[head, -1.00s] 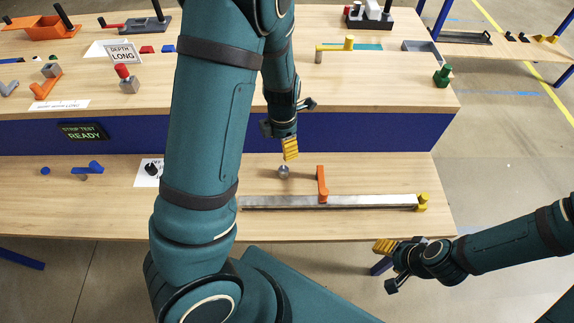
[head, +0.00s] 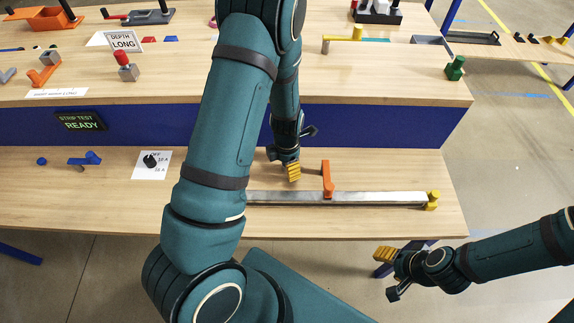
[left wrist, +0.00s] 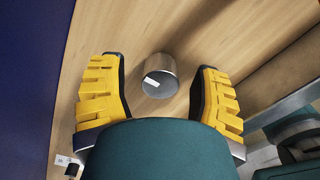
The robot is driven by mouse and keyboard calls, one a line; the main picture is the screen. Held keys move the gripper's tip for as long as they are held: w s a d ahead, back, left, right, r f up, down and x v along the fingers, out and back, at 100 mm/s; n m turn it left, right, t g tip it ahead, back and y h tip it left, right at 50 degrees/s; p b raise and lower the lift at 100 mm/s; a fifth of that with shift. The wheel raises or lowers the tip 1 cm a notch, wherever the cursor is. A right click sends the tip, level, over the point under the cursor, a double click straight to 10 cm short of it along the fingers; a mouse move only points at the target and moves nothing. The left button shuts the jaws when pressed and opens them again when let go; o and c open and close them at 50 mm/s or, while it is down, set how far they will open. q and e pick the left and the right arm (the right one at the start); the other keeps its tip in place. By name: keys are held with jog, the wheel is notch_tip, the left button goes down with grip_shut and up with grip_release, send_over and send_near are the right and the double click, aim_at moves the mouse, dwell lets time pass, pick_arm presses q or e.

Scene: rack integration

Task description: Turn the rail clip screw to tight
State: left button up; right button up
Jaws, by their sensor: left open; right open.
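The rail clip screw looks to be the round metal knob (left wrist: 158,76) with a white mark on its top, standing on the wooden bench in the left wrist view. My left gripper (left wrist: 157,88) is open, with one yellow finger on each side of the knob and a gap to both. In the head view my left gripper (head: 287,168) is low over the lower bench and hides the knob. My right gripper (head: 388,270) is open and empty in front of the bench edge, away from the knob.
A metal rail (head: 370,198) with an orange lever (head: 327,178) and a yellow end piece (head: 433,199) lies just in front of my left gripper. A dial card (head: 151,166) and blue parts (head: 86,160) are at left. A blue panel (head: 380,125) rises behind.

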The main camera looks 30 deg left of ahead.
pick_arm(q)
jog(key=shift+o, duration=0.2)
grip_shut()
dwell(0.3)
